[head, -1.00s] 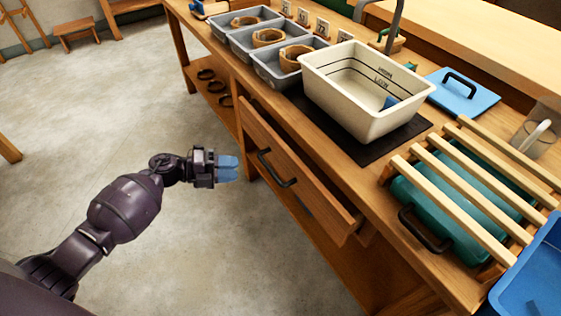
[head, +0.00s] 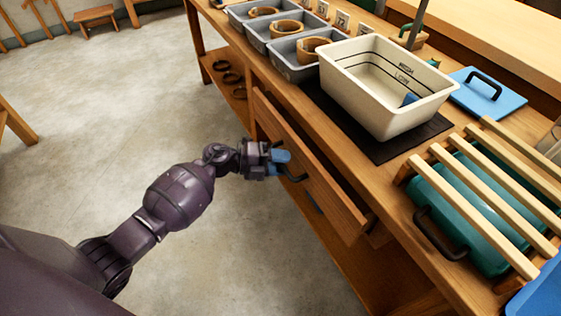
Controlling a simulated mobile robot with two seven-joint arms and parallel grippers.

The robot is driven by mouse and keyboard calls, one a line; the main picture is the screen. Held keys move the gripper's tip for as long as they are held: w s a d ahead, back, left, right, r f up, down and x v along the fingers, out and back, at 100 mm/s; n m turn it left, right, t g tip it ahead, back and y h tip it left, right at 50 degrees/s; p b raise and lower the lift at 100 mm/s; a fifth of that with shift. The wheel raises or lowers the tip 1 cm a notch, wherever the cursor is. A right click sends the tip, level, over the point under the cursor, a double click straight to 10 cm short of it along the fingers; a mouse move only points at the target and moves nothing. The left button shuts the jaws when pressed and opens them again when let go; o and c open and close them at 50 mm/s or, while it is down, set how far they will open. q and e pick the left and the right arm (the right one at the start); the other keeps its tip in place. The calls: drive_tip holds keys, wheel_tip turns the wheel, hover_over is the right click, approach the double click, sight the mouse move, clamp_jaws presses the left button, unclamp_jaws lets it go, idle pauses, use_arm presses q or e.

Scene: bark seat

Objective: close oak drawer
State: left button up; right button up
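The oak drawer (head: 318,172) stands partly open under the worktop, its front panel out from the bench and its right end most visible. Its dark handle (head: 296,179) is partly hidden behind my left gripper (head: 283,162). The gripper's blue fingers are at the drawer front beside the handle and look close together, with nothing seen between them. I cannot tell whether they touch the drawer. My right gripper is not in view.
The oak workbench (head: 467,117) carries a cream bin (head: 385,115) on a black mat, grey trays (head: 283,62) with wooden rings, a blue lid (head: 488,95) and a slatted rack over a teal container (head: 465,235).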

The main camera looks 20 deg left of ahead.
sight(293, 156)
use_arm(q)
clamp_jaws()
drive_tip(key=w+d, duration=0.2)
drive_tip(key=shift+w+d+f, duration=0.1)
drive_tip(key=shift+w, duration=0.3)
drive_tip(key=shift+w+d, duration=0.15)
drive_tip(key=shift+w, duration=0.05)
drive_tip(key=shift+r, duration=0.2)
unclamp_jaws()
drive_tip(key=shift+w+d+f, duration=0.1)
drive_tip(key=shift+w, duration=0.05)
